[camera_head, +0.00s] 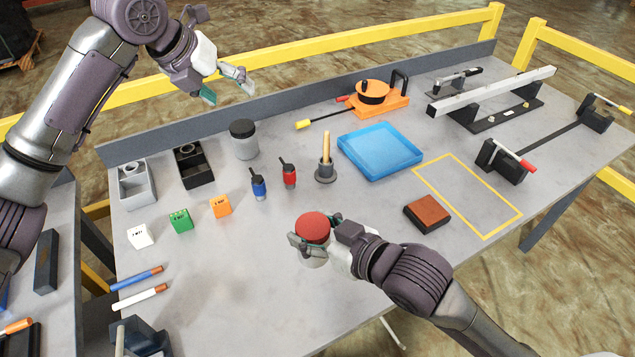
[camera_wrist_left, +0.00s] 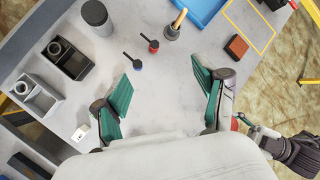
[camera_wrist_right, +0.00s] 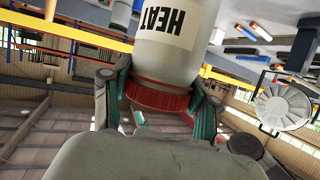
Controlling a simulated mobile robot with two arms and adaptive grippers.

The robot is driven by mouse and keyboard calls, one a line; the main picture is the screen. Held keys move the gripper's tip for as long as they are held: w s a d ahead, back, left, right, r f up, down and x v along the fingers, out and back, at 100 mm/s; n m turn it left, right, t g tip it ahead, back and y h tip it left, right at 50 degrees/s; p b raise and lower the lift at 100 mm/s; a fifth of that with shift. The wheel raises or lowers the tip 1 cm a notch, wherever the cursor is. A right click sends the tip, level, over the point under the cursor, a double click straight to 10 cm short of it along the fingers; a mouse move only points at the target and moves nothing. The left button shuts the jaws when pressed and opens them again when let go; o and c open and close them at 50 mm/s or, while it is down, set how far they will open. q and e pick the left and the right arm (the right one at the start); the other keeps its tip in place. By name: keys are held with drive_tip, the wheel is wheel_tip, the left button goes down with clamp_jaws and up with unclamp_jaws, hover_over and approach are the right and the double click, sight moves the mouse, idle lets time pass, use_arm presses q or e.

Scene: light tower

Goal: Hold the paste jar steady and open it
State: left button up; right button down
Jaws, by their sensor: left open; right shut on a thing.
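The paste jar has a red lid (camera_head: 312,227) and a pale body (camera_head: 315,262), near the table's front edge in the head view. My right gripper (camera_head: 318,233) is shut on the red lid from the side. In the right wrist view the fingers (camera_wrist_right: 160,98) press both sides of the lid, and the white body (camera_wrist_right: 172,45) reads "HEAT". The jar's base is hidden, so I cannot tell whether it touches the table. My left gripper (camera_head: 228,88) is open and empty, high over the table's back edge, well apart from the jar. Its spread fingers (camera_wrist_left: 165,102) show in the left wrist view.
A brown block (camera_head: 427,213) lies right of the jar. The table around the jar is mostly clear.

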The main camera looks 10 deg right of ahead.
use_arm(q)
drive_tip(key=s+d+f+m+g+y, duration=0.1)
drive_tip(key=s+d+f+m+g, duration=0.15)
drive_tip(key=s+d+m, duration=0.55)
drive_tip(key=m+g+y, duration=0.3)
drive_tip(key=m+y, duration=0.1)
hover_over(317, 223)
wheel_tip(317, 223, down, 4)
drive_tip(key=shift+d+r, duration=0.1)
drive_tip(key=shift+s+f, duration=0.15)
drive_tip(key=shift+f, duration=0.15)
wheel_tip(317, 223, down, 8)
drive_tip(key=shift+r, duration=0.2)
drive_tip(key=shift+c, duration=0.2)
drive_tip(key=c, duration=1)
drive_tip(key=n, duration=0.3)
drive_tip(key=shift+w, duration=0.2)
